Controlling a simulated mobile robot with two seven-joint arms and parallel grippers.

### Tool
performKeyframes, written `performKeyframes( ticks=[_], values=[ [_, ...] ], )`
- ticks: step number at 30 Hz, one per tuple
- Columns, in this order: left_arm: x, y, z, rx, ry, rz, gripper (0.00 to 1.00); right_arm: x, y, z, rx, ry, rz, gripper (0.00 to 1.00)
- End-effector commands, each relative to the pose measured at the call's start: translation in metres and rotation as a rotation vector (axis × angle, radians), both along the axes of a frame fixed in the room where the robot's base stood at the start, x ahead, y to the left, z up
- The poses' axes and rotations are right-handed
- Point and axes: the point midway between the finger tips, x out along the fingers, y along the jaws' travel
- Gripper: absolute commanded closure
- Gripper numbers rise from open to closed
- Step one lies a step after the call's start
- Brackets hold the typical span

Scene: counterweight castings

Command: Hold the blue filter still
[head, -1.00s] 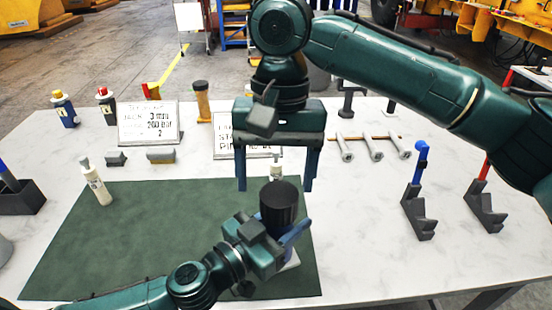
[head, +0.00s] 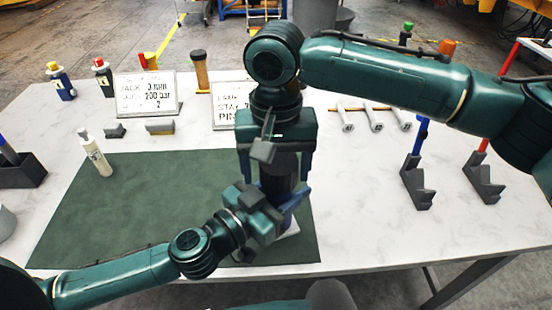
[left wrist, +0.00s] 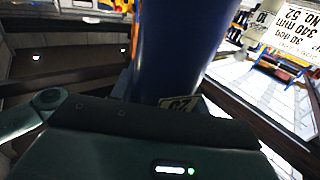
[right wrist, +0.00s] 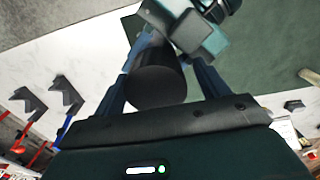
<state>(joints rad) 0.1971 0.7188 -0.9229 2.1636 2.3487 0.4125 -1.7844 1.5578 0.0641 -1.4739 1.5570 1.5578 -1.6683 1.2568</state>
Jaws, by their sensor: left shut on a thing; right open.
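The blue filter (head: 287,213) stands upright on a pale base at the mat's right front. Its black top (head: 281,172) shows above my left gripper; its blue body fills the middle of the left wrist view (left wrist: 175,50). My left gripper (head: 284,217) is shut on the blue body, its fingers partly hidden. My right gripper (head: 275,182) points down from above, open, with a finger on each side of the black top. In the right wrist view the black top (right wrist: 157,85) lies between the spread blue fingers, nearer the left one. I cannot tell whether they touch it.
The green mat (head: 120,210) is mostly clear, with a white bottle (head: 97,157) at its back left. Signs (head: 147,95) stand behind it. Dark stands (head: 417,182) holding coloured tools are at right, and several metal pieces (head: 346,118) lie behind.

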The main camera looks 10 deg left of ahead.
Motion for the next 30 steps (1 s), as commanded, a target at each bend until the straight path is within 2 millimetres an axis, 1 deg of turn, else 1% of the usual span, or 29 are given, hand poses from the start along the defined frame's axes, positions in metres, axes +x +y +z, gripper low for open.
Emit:
performKeyframes(
  ticks=[3,19,20,27,30],
  values=[
    [0.0002,-0.0003,0.0022,-0.002,-0.005,-0.001,1.00,0.0000,0.0000,0.0003,0.000,0.000,0.000,0.27],
    [-0.0005,-0.0014,0.0022,-0.002,-0.005,-0.004,1.00,-0.0017,0.0026,0.0010,0.007,0.002,0.005,0.70],
    [-0.0006,-0.0015,0.0022,-0.002,-0.005,-0.005,1.00,-0.0019,0.0027,0.0011,0.008,0.002,0.005,0.42],
    [-0.0005,-0.0014,0.0022,-0.002,-0.005,-0.004,1.00,-0.0013,0.0021,0.0010,0.006,0.001,0.004,0.22],
    [-0.0003,-0.0010,0.0022,-0.002,-0.005,-0.003,1.00,-0.0008,0.0013,0.0009,0.004,0.001,0.003,0.22]
  ],
)
